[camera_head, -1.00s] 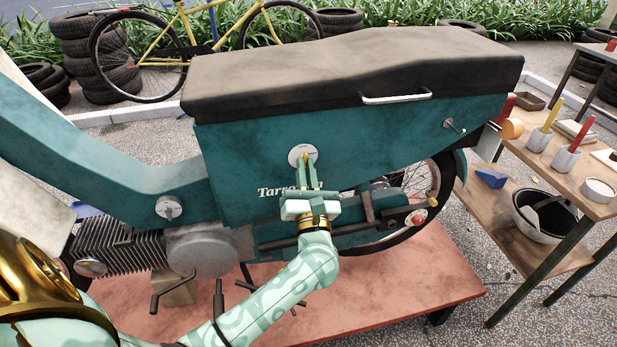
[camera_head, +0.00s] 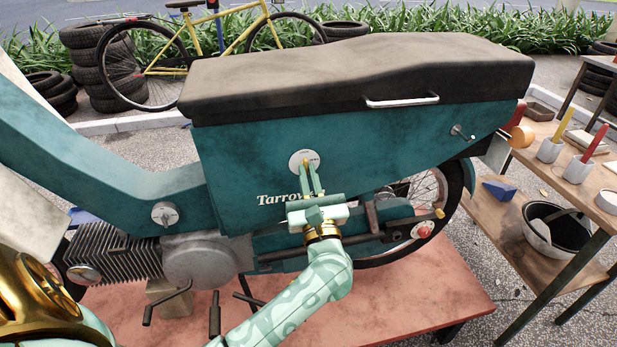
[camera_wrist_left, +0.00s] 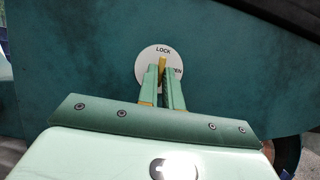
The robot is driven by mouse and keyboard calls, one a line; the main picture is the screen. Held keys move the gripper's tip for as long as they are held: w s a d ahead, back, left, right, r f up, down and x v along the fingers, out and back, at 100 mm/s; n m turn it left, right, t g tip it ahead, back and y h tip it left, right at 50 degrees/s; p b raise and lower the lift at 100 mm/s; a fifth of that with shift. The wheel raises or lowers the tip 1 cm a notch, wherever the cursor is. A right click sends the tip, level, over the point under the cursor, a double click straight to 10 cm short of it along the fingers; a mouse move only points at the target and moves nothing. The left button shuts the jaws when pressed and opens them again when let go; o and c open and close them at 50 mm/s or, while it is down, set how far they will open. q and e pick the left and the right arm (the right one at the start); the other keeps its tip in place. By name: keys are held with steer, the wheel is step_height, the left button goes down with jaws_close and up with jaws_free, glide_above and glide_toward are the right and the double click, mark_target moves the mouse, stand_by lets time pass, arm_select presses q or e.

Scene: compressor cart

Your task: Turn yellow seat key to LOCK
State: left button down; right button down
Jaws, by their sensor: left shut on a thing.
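The yellow seat key (camera_head: 306,163) sits in a round white dial (camera_head: 297,158) on the teal side panel below the seat. The left wrist view shows the key (camera_wrist_left: 162,64) between my fingertips, roughly upright below the word LOCK on the dial (camera_wrist_left: 149,58). A partly hidden word ending in "EN" shows at the dial's right. My left gripper (camera_head: 309,177), also in the left wrist view (camera_wrist_left: 161,82), is shut on the key. The fingers hide the dial's lower part. My right gripper is not in view.
The motorbike has a dark seat (camera_head: 350,72), a second keyed dial (camera_head: 165,214) at left and a small lock (camera_head: 461,131) at right. It stands over a red platform (camera_head: 420,300). A wooden bench (camera_head: 560,185) with cups and a bucket (camera_head: 555,235) stands at right.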

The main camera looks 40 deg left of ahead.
arm_select(q)
steer(key=c, duration=1.6)
jaws_free()
steer(key=shift+w+a, duration=0.1)
steer(key=shift+o, duration=0.2)
steer(key=v, duration=1.6)
steer(key=shift+p, duration=0.3)
steer(key=shift+f, duration=0.15)
